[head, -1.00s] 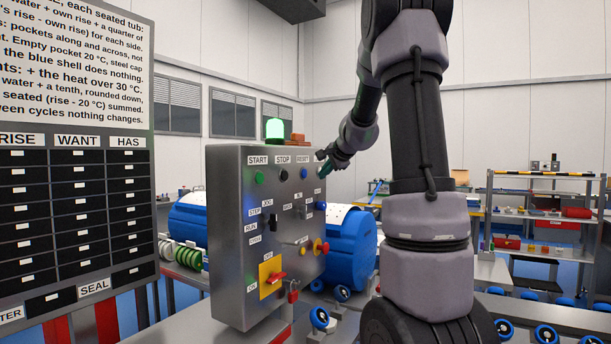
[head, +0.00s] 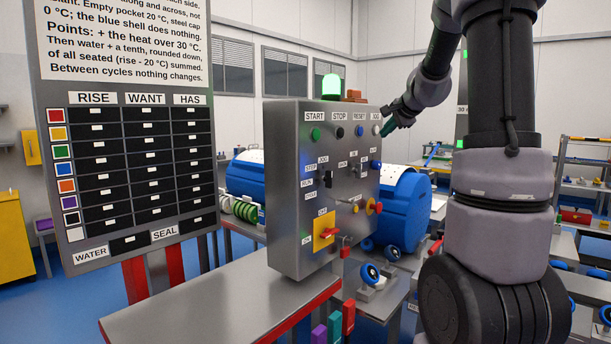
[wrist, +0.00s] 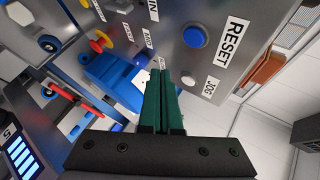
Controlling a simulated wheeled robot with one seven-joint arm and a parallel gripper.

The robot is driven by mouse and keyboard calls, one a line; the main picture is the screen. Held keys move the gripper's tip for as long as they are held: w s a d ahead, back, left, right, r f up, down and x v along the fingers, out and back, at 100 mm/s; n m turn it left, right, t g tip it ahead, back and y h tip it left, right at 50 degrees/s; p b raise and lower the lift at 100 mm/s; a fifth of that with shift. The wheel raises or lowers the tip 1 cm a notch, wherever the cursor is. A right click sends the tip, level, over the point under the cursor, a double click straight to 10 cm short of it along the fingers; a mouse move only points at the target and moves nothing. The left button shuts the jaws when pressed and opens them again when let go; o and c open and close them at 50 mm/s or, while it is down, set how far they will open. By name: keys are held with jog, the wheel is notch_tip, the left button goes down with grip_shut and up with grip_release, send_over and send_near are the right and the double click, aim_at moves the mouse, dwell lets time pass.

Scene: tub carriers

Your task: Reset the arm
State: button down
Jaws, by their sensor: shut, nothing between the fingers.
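My gripper (head: 388,126) is at the upper right edge of the grey control box in the head view. In the wrist view its two dark green fingers (wrist: 163,102) lie side by side, shut and empty. They point along the box's face, below the JOG label, and I cannot tell if they touch it. The control box (head: 285,215) carries START, STOP, RESET and JOG labels along its top. The blue RESET button (head: 359,131) also shows in the wrist view (wrist: 195,37), clear of the fingers. A pale JOG button (head: 376,130) is beside it.
A green lamp (head: 331,87) glows on top of the box. A board with RISE, WANT and HAS columns (head: 143,236) stands at the left. A blue drum (head: 404,212) lies behind the box. A bare grey table (head: 200,310) is in front.

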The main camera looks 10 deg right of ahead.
jog(key=s+a+r+n+g+y, duration=0.25)
jog(key=s+a+n, duration=0.35)
jog(key=s+a, duration=0.95)
jog(key=s+a+f+n+g, duration=0.1)
jog(key=s+a+f+n, duration=0.1)
jog(key=s, duration=0.7)
jog(key=s+a+f+n+g+h, duration=0.1)
jog(key=s+f+n, duration=0.2)
jog(key=s, duration=0.6)
jog(key=shift+s+a+f+n, duration=0.15)
jog(key=shift+a+f+n, duration=0.15)
jog(key=shift+a+f, duration=0.15)
